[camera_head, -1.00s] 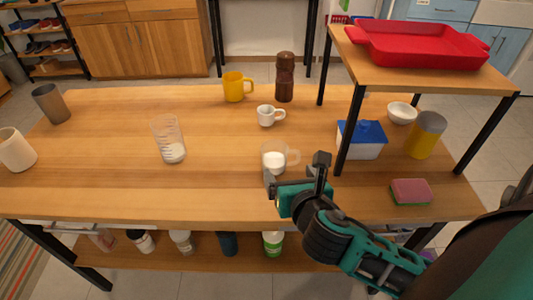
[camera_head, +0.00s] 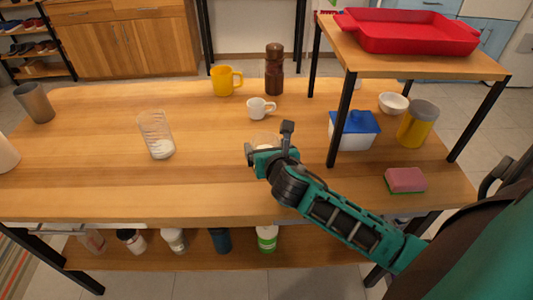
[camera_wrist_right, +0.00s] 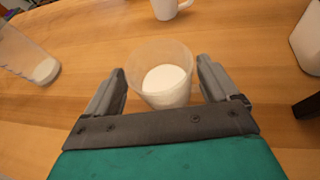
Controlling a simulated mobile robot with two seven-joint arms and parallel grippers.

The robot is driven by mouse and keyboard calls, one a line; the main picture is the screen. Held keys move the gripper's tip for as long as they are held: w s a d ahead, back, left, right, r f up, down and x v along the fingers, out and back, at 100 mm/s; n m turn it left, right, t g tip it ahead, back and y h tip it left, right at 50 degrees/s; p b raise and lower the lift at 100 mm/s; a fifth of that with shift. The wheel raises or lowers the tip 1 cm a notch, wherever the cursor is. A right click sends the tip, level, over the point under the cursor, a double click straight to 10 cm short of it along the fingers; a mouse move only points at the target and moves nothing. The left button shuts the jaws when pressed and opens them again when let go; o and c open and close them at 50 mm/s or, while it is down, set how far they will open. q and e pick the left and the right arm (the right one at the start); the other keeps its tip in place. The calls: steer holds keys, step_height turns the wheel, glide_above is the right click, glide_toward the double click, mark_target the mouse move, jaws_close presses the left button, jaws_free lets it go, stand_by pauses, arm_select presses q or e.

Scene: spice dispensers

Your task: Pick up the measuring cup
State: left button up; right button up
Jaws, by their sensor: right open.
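A clear cup with white contents (camera_wrist_right: 164,82) stands on the wooden table (camera_head: 90,180). In the right wrist view it sits between the two fingers of my right gripper (camera_head: 268,140), which is open around it. In the head view the gripper hides most of this cup; only part of its rim (camera_head: 263,138) shows. The cup's handle is not visible now. A second clear, taller vessel with graduation marks (camera_head: 156,133) and some white contents stands to the left, and it also shows in the wrist view (camera_wrist_right: 27,55). My left gripper is not in view.
A white mug (camera_head: 260,108), yellow mug (camera_head: 224,82) and brown pepper mill (camera_head: 274,70) stand behind. To the right are a blue-lidded box (camera_head: 352,135), sponge (camera_head: 405,180), yellow canister (camera_head: 417,124) and raised shelf (camera_head: 400,62). The front left of the table is clear.

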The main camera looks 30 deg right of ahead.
steer(key=shift+w+d, duration=0.1)
steer(key=shift+w, duration=0.1)
steer(key=shift+c, duration=0.5)
steer(key=c, duration=0.8)
